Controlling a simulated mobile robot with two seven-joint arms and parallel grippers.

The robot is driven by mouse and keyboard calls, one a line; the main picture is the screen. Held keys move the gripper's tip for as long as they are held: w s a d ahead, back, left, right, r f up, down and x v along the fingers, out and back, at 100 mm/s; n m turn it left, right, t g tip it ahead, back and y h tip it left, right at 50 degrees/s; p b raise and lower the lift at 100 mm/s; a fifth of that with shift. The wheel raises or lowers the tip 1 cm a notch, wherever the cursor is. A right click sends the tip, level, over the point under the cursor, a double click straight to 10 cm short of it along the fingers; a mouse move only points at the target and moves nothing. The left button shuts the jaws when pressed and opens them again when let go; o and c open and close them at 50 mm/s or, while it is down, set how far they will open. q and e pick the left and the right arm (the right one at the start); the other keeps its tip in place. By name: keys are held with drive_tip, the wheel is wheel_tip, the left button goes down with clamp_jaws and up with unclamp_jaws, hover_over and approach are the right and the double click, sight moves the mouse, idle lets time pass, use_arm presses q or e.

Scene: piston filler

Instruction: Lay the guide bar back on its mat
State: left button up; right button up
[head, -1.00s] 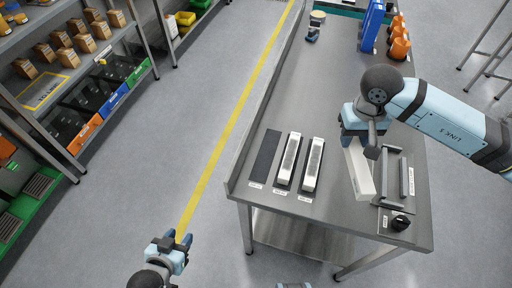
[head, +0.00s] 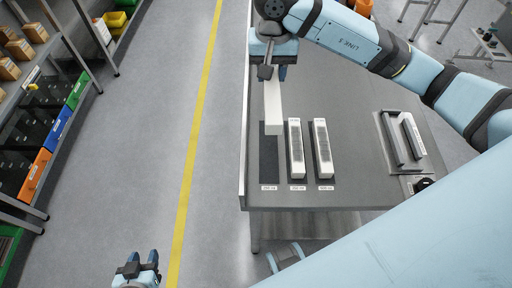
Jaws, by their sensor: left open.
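The white guide bar (head: 273,112) hangs from my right gripper (head: 274,72), which is shut on its far end. The bar is over the far part of the bare dark mat (head: 268,170), the leftmost of three in a row at the table's left edge. It points along the mat's length. It hides the far part of the mat, and I cannot tell the gap below it. My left gripper (head: 144,258) is open and empty, over the floor left of the table.
Two white bars with dark grey tops, a middle one (head: 296,150) and a right one (head: 322,150), lie close beside the bare mat. A grey fixture (head: 402,140) and a black knob (head: 423,184) are at the table's right. The table (head: 360,130) between is clear.

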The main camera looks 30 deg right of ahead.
drive_tip(key=shift+s+d+f, duration=0.1)
drive_tip(key=shift+s+f, duration=0.05)
drive_tip(key=shift+f, duration=0.25)
wheel_tip(320, 180, down, 14)
drive_tip(key=shift+r+p, duration=0.25)
drive_tip(key=shift+p, duration=0.4)
drive_tip(key=shift+f, duration=0.6)
wheel_tip(320, 180, down, 3)
drive_tip(key=shift+f, duration=0.5)
drive_tip(key=shift+f, duration=0.2)
drive_tip(key=o, duration=1)
